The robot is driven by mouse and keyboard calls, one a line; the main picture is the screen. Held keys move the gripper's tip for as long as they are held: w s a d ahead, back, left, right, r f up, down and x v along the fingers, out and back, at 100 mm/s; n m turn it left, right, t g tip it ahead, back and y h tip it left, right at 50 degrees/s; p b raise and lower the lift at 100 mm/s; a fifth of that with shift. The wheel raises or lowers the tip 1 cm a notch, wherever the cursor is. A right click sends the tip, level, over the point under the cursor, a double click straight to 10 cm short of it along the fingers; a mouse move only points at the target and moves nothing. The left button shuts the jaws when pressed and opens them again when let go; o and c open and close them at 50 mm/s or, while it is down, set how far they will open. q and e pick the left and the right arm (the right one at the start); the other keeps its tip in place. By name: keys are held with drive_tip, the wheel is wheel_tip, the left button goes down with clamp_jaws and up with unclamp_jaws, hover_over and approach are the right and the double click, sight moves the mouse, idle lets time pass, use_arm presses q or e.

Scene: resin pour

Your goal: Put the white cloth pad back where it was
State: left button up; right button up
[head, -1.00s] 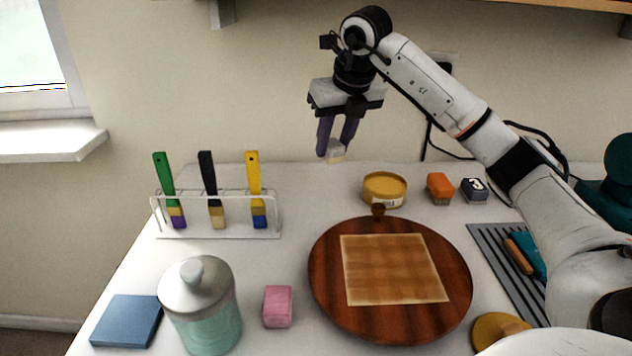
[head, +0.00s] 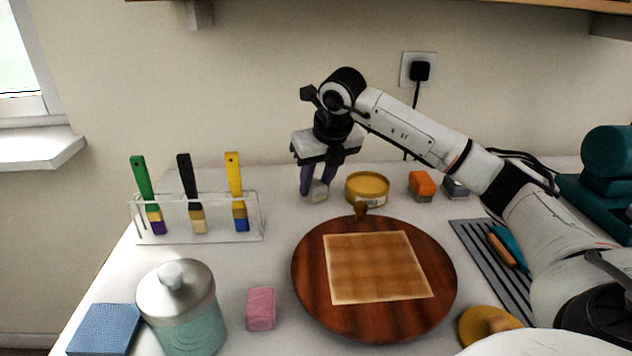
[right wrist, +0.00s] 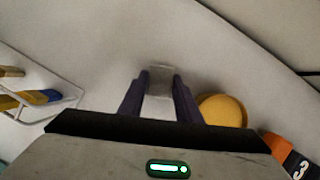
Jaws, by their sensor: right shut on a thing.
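The white cloth pad (head: 318,191) is a small pale block between the fingers of my right gripper (head: 318,186). It is at or just above the table at the back, left of the yellow tin (head: 367,188); I cannot tell whether it touches the table. In the right wrist view the pad (right wrist: 160,82) sits between the two purple fingertips (right wrist: 160,88), with the tin (right wrist: 222,110) to the right. My right gripper is shut on the pad and points down. My left gripper is not in view.
A rack (head: 200,232) with three brushes stands to the left. A round wooden board (head: 310,275) with a tan square sheet (head: 378,268) lies in front. An orange block (head: 422,185) and a dark numbered block (head: 455,188) are right of the tin. A pink block (head: 261,309) and lidded jar (head: 182,310) are nearer.

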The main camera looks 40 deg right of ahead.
drive_tip(key=o, duration=0.9)
drive_tip(key=p+v, duration=0.1)
drive_tip(key=v, duration=1.1)
drive_tip(key=shift+r, duration=0.15)
